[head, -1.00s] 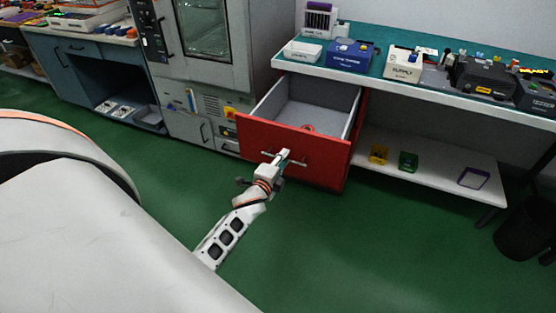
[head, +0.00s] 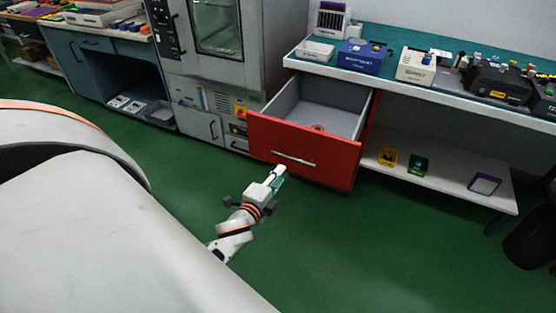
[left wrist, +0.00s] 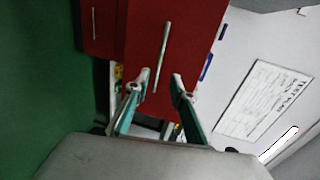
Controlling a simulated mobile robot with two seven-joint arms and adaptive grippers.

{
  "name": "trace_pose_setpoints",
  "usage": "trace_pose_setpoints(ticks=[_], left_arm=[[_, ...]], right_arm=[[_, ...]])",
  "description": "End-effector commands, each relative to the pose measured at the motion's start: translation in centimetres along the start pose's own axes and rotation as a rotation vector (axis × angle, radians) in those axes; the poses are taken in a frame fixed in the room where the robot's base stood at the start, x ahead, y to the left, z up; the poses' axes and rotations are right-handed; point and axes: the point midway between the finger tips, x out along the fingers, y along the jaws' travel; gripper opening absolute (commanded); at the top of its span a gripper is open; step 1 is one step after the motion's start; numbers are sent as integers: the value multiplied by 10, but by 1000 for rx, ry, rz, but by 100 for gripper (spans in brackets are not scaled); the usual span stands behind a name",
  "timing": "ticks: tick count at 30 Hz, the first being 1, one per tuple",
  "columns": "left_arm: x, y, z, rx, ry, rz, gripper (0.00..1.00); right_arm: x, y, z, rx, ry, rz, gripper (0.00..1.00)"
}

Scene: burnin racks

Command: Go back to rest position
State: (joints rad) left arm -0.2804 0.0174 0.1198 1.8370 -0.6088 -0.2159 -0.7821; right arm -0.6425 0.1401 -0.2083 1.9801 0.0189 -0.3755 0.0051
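My left gripper (head: 276,178) is in front of the open red drawer (head: 305,150), apart from its handle (head: 293,158). In the left wrist view my left gripper (left wrist: 160,88) has its two fingers spread with a gap and nothing between them. The drawer handle (left wrist: 161,58) shows beyond the fingertips in that view, on the red drawer front (left wrist: 140,30). The drawer is pulled out, and a small red item (head: 318,128) lies inside it. My right gripper is not in view.
A teal-topped bench (head: 400,82) with several boxes stands above the drawer. A low shelf (head: 440,180) holds a yellow and a green item. An oven-like cabinet (head: 213,60) stands to the left, a black bin (head: 530,240) to the right. The green floor in front is clear.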

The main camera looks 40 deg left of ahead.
Motion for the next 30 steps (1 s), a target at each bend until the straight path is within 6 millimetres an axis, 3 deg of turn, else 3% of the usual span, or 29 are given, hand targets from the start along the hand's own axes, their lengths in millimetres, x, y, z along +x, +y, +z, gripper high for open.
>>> trace_pose_setpoints(ticks=[10,14,17,24,30], left_arm=[[0,0,0,-1,1,1,24],[-12,13,-11,-87,26,35,24],[-39,41,-34,-283,72,118,24],[-138,115,-104,-871,116,432,24],[-194,145,-137,-1148,79,609,24]], right_arm=[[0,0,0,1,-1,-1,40],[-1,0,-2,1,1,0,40],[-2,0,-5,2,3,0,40],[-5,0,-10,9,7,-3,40],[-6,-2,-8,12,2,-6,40]])
